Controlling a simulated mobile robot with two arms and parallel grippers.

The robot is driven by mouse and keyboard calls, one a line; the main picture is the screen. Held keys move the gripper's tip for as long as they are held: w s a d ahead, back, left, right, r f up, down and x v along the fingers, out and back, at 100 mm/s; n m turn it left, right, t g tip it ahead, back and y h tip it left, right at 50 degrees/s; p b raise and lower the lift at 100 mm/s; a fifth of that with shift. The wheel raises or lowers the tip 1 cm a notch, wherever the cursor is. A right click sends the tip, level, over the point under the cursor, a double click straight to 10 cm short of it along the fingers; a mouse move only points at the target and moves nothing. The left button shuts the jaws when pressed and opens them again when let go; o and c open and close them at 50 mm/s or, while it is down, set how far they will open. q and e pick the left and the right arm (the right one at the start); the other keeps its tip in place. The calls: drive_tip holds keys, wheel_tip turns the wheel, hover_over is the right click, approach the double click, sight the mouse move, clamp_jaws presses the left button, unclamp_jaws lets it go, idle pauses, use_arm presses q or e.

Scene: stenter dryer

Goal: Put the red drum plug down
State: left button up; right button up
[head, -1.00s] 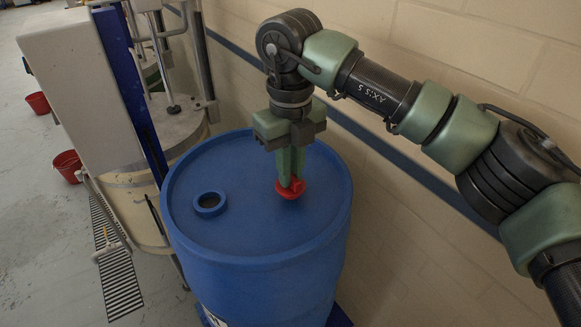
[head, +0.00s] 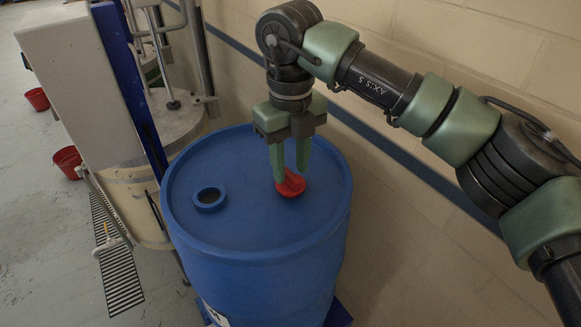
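The red drum plug (head: 291,186) lies on the lid of the blue drum (head: 250,227), right of the lid's middle. My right gripper (head: 290,175) points down over it with its fingers spread apart. The fingertips are at the plug, and the left finger hides part of it; I cannot tell whether they touch it. The open bung hole (head: 209,199) with its raised blue rim is on the left part of the lid. My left gripper is not in view.
A beige wall (head: 440,190) stands close behind and right of the drum. A machine with a pale panel (head: 75,85) and a beige drum (head: 133,200) stand at the left. Red buckets (head: 68,161) and a floor grating (head: 117,262) lie farther left.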

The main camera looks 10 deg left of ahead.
sight(290, 174)
wheel_tip(290, 174, up, 11)
drive_tip(key=b, duration=0.2)
idle(0.3)
